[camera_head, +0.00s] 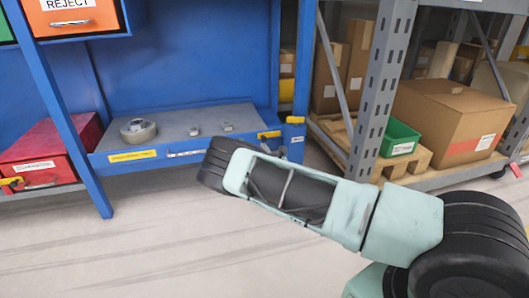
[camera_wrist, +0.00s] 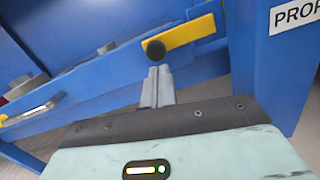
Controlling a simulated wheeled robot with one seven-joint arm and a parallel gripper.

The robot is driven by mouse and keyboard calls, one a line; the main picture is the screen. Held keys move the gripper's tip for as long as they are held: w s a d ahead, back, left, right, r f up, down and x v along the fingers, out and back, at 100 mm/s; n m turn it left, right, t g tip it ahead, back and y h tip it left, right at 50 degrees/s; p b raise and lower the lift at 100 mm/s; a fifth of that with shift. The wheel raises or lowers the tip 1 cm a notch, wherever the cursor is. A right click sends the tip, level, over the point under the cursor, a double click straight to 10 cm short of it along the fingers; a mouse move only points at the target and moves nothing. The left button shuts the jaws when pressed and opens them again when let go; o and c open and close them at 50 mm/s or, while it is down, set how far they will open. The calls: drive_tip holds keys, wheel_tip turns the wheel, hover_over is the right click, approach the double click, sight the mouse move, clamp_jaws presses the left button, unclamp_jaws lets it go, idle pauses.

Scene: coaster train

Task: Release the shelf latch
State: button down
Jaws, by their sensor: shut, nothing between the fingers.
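The shelf latch (camera_wrist: 190,34) is a yellow bar with a round black knob (camera_wrist: 154,49) at its left end, on the blue shelf front. In the head view the latch (camera_head: 268,134) shows yellow at the right end of the grey-topped shelf (camera_head: 180,125). My gripper (camera_wrist: 157,70) is shut and empty in the wrist view. Its fingertips are just below the knob in the picture; I cannot tell if they touch it.
A tape roll (camera_head: 138,130) and small metal parts (camera_head: 226,127) lie on the shelf. A silver handle (camera_wrist: 33,109) is on its front. A blue post (camera_wrist: 275,70) stands right of the latch. A red box (camera_head: 45,150) is at left; a green bin (camera_head: 399,138) is at right.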

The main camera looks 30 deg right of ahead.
sight(265, 136)
drive_tip(key=shift+a+r+p, duration=0.1)
drive_tip(key=shift+r+p, duration=0.35)
idle(0.3)
drive_tip(key=shift+r, duration=0.15)
wheel_tip(265, 136, up, 5)
drive_tip(key=m+p, duration=0.2)
drive_tip(key=m, duration=0.2)
drive_tip(key=m+p, duration=0.3)
drive_tip(key=m, duration=0.1)
drive_tip(key=shift+f+m+g+h+p, duration=0.2)
drive_tip(key=shift+m+g+h+p, duration=0.1)
drive_tip(key=shift+g+h+p, duration=0.1)
drive_tip(key=d+r+m+p, duration=0.1)
drive_tip(key=m, duration=0.1)
drive_tip(key=d+r+m+p, duration=0.1)
drive_tip(key=m+p, duration=0.1)
drive_tip(key=m, duration=0.1)
drive_tip(key=s+d+r+m+p, duration=0.1)
drive_tip(key=m+p, duration=0.1)
drive_tip(key=shift+d+r+g, duration=0.15)
drive_tip(key=shift+r+g, duration=0.15)
drive_tip(key=shift+d+p, duration=0.2)
drive_tip(key=shift+p, duration=0.15)
